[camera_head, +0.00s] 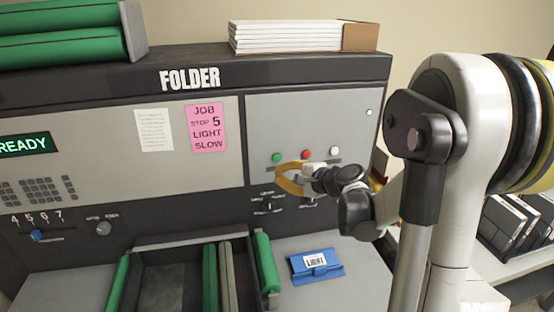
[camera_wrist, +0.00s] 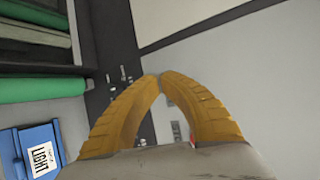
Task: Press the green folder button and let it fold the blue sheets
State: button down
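The folder machine (camera_head: 190,108) has a green button (camera_head: 277,157), a red button (camera_head: 305,154) and a white button (camera_head: 335,150) in a row on its right panel. My gripper (camera_head: 279,176), with curved yellow fingers, is in front of this panel, just below the green button in the picture; I cannot tell whether it touches the panel. In the wrist view, the fingertips (camera_wrist: 160,77) meet with nothing between them. The green button is not clear there. A blue item labelled LIGHT (camera_head: 316,265) lies on the grey surface right of the rollers; it also shows in the wrist view (camera_wrist: 38,152).
A pink note (camera_head: 207,129) reads JOB, STOP 5, LIGHT, SLOW. A green display (camera_head: 24,145) reads READY. A numbered blue knob (camera_head: 38,236) and small levers (camera_head: 270,207) sit lower on the panel. Green rollers (camera_head: 266,263) stand out below. White paper (camera_head: 285,36) is stacked on top.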

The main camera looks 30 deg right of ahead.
aim_at(277, 158)
jog(key=shift+w+d, duration=0.2)
jog(key=shift+w, duration=0.55)
jog(key=shift+w+d, duration=0.25)
jog(key=shift+w, duration=0.45)
jog(key=shift+w+d, duration=0.2)
jog(key=shift+w, duration=0.55)
jog(key=shift+w, duration=0.15)
jog(key=shift+w+d+b, duration=0.1)
jog(key=shift+w+b, duration=0.15)
jog(key=shift+b, duration=0.1)
